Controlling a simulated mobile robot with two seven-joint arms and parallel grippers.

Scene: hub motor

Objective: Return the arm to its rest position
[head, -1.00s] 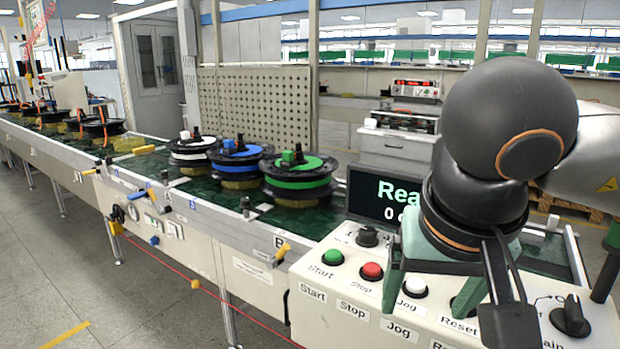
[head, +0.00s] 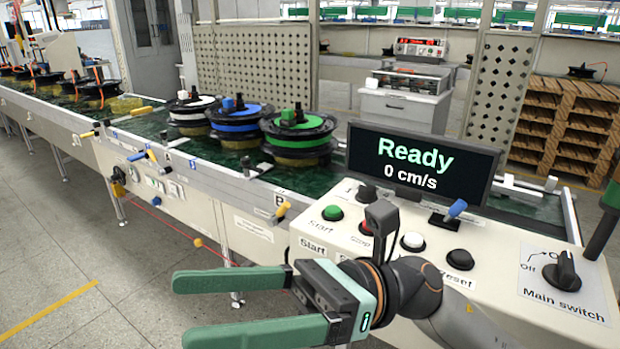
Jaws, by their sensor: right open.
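My right gripper (head: 215,308) is in the lower middle of the head view, in front of the control panel. Its two green fingers point left and stand wide apart with nothing between them. My right arm comes in from the lower right and passes in front of the panel's front edge. It hides part of the panel's labels and covers most of the red stop button. My left gripper is not in view.
The control panel (head: 345,195) carries a green button (head: 332,213), a white button (head: 412,241) and a main switch (head: 564,268). A screen (head: 420,163) reads "Ready, 0 cm/s". Hub motors with white, blue and green rings (head: 300,140) stand on the conveyor. Floor at left is clear.

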